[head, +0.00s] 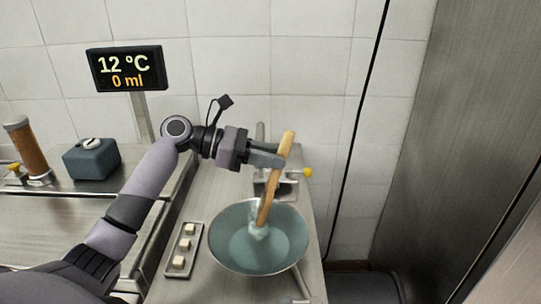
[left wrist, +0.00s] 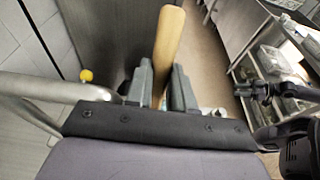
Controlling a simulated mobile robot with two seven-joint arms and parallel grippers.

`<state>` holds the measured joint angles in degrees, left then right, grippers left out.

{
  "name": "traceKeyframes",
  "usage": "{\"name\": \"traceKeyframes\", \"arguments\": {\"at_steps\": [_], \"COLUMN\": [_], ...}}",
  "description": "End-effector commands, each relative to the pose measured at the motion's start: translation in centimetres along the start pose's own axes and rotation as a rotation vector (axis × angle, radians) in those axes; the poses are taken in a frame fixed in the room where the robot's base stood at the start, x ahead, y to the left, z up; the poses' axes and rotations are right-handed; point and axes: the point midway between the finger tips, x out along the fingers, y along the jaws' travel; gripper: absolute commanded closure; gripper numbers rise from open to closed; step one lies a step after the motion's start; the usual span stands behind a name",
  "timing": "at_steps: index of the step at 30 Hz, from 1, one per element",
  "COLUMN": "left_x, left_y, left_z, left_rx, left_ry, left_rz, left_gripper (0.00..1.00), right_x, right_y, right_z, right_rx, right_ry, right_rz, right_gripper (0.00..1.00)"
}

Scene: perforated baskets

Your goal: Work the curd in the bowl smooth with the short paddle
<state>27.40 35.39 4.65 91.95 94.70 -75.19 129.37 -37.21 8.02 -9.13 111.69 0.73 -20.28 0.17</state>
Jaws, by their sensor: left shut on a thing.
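The bowl (head: 222,254) is round and metallic and stands on the steel counter in the head view. Its inside looks blue-green, and I cannot tell the curd from the bowl's inner surface with certainty. The short paddle (head: 267,205) is wooden and tilted, with its lower end down in the bowl. A pale blue-green lump (head: 259,232) shows at that end. My left gripper (head: 283,160) is shut on the upper part of the paddle, above the bowl's far side. In the left wrist view the paddle (left wrist: 168,45) stands between the two fingers.
A small tray (head: 178,272) with pale cubes lies left of the bowl. A yellow knob (head: 308,172) sits behind it. A display (head: 127,68) reads 12 °C and 0 ml. A dark blue box (head: 91,160) and a brown cylinder (head: 27,146) stand at left. A black cable hangs on the right.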

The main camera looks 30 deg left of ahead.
Motion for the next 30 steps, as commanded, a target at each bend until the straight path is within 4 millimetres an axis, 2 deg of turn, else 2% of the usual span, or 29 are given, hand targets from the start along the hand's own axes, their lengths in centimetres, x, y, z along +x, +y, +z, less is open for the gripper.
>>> {"name": "traceKeyframes", "arguments": {"at_steps": [15,30], "left_x": [0.0,-0.1], "left_y": [0.7,-0.8], "left_z": [-0.5,-0.4], "left_rx": [-0.002,-0.006], "left_ry": [0.004,0.006], "left_rz": [-0.004,-0.007], "left_gripper": [1.0,1.0], "right_x": [0.0,0.0], "right_y": [0.0,0.0], "right_z": [0.0,0.0], "right_rx": [0.0,0.0], "right_ry": [0.0,0.0], "right_rz": [0.0,0.0], "right_gripper": [0.57,0.57]}}
